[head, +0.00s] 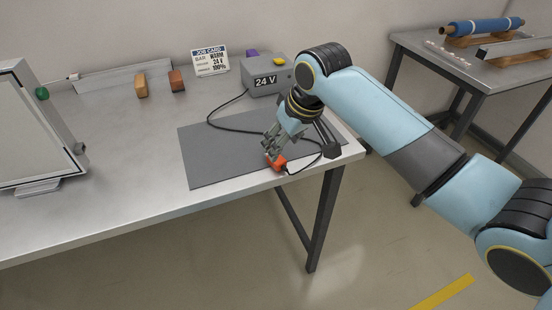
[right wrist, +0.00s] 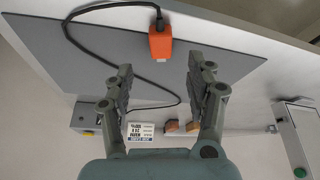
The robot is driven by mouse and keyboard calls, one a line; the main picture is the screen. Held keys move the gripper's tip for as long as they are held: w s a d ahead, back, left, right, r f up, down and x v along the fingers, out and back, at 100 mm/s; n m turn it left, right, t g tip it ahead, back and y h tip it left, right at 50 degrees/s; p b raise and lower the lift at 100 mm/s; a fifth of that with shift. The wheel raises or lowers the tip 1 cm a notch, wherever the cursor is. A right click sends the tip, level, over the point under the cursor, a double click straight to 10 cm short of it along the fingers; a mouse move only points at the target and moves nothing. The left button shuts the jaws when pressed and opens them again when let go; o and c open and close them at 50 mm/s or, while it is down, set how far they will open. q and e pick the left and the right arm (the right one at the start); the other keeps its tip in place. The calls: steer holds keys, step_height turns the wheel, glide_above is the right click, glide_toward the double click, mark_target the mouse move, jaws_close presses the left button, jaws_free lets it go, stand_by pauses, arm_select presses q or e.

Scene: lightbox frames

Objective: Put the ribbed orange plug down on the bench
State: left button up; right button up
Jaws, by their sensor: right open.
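The orange plug (head: 276,162) lies at the front edge of the grey mat on the bench (head: 120,190), with a black cable running from it. In the right wrist view the plug (right wrist: 160,45) sits beyond and between the fingertips, apart from both; its ribs are too small to make out. My right gripper (head: 272,145) is just above and behind the plug in the head view. It is open and empty, its two fingers (right wrist: 160,72) spread wide in the right wrist view. My left gripper is not in view.
A grey 24 V box (head: 267,80) stands at the back of the mat (head: 215,165), near a job card (head: 210,63). Two small blocks (head: 141,86) and a framed panel (head: 40,120) are to the left. The bench between them is clear.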

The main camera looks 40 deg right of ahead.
mark_target(281, 164)
steer(key=x, duration=0.6)
steer(key=shift+s+f, duration=0.15)
steer(key=shift+f, duration=0.05)
steer(key=shift+c, duration=0.2)
jaws_close()
